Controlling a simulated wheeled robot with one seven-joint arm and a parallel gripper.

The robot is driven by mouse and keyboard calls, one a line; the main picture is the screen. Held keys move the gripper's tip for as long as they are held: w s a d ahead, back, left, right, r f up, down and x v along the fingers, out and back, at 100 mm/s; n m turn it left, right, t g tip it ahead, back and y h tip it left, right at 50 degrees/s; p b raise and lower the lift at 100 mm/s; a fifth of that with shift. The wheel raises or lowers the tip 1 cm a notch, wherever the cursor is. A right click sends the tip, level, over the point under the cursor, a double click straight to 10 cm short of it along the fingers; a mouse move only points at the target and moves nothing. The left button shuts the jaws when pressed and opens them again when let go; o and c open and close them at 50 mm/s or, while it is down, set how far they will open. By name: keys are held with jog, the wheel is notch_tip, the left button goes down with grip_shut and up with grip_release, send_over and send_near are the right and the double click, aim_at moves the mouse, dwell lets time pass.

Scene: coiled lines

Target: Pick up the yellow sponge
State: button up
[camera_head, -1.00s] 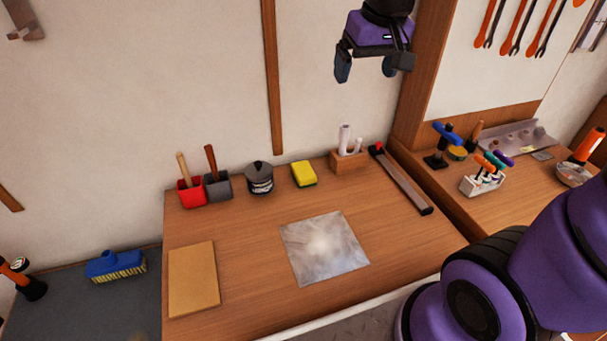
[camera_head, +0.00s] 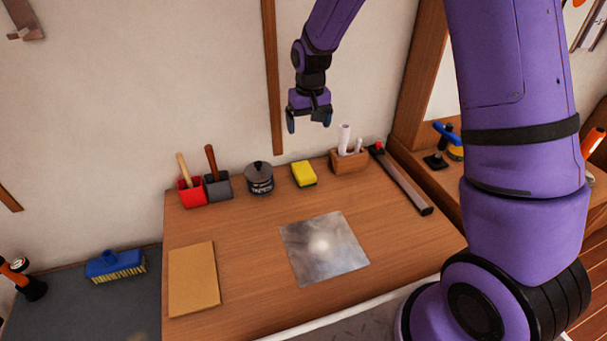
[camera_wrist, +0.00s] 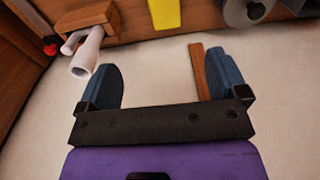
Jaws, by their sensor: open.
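The yellow sponge (camera_head: 304,173) lies near the back edge of the wooden bench, between a dark lidded jar and a wooden block holder. It also shows at the top of the wrist view (camera_wrist: 166,13), partly cut off by the frame edge. My gripper (camera_head: 309,124) is open and empty, in the air above the sponge in the head view. Its two blue-grey fingers are spread wide in the wrist view (camera_wrist: 162,82), with nothing between them but wall and a wooden strip behind.
The dark jar (camera_head: 259,178) stands left of the sponge. The wooden holder (camera_head: 349,160) with white rolls stands right of it. Red (camera_head: 191,192) and grey (camera_head: 218,186) cups with handles stand further left. A metal sheet (camera_head: 324,249) and tan board (camera_head: 194,278) lie in front.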

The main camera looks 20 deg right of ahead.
send_near(303, 170)
jog(key=shift+w+a+g, duration=0.2)
jog(key=shift+w+g, duration=0.1)
jog(key=shift+w, duration=0.15)
notch_tip(303, 170, down, 5)
jog(key=shift+f, duration=0.25)
jog(key=shift+s+d+f, duration=0.1)
jog(key=shift+d+f, duration=0.05)
jog(key=shift+f, duration=1.2)
jog(key=shift+s+d+f, duration=0.1)
jog(key=shift+d+f, duration=0.05)
jog(key=shift+f, duration=1.25)
jog(key=c, duration=1.1)
jog(key=shift+o, duration=0.2)
jog(key=shift+r, duration=0.15)
jog(key=shift+r, duration=0.45)
notch_tip(303, 170, up, 3)
jog(key=shift+f, duration=0.25)
jog(key=s, duration=0.5)
jog(key=s+r, duration=0.1)
jog(key=s, duration=1)
jog(key=shift+r, duration=0.2)
